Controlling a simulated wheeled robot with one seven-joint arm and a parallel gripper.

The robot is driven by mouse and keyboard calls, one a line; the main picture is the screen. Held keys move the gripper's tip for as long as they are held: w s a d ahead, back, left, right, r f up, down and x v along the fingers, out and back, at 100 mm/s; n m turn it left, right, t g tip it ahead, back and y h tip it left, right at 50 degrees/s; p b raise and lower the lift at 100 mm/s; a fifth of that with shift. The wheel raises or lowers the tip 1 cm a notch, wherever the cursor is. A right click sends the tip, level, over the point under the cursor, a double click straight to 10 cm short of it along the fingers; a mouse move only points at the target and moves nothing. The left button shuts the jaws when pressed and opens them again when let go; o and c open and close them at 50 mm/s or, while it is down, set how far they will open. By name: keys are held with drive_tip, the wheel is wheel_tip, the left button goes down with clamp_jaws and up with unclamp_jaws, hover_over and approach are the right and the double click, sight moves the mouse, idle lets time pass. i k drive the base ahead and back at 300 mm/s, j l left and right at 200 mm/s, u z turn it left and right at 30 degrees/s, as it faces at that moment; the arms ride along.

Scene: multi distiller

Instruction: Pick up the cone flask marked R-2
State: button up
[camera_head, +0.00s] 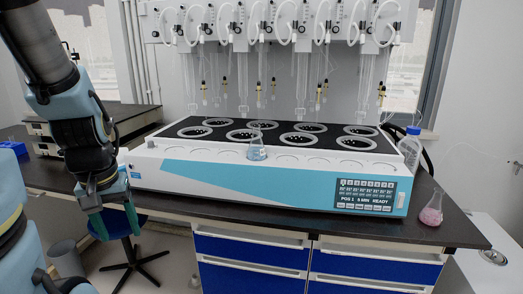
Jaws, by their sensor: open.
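A small cone flask with blue liquid (257,151) stands upright at the front edge of the distiller's top, near the middle. A second cone flask with pink liquid (432,209) stands upright on the dark bench at the right, past the distiller's end. I cannot read a mark on either flask, so I cannot tell which is R-2. My gripper (112,226) hangs at the left, in front of the bench edge. It is open, well to the left of both flasks and apart from them.
The white and teal distiller (230,180) fills most of the bench (460,228), with glassware hanging above its ring wells. A blue-capped bottle (410,148) stands at its right end. A blue stool (120,222) is below at the left. Bare bench surrounds the pink flask.

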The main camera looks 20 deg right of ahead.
sight(430, 215)
drive_tip(key=z, duration=0.85)
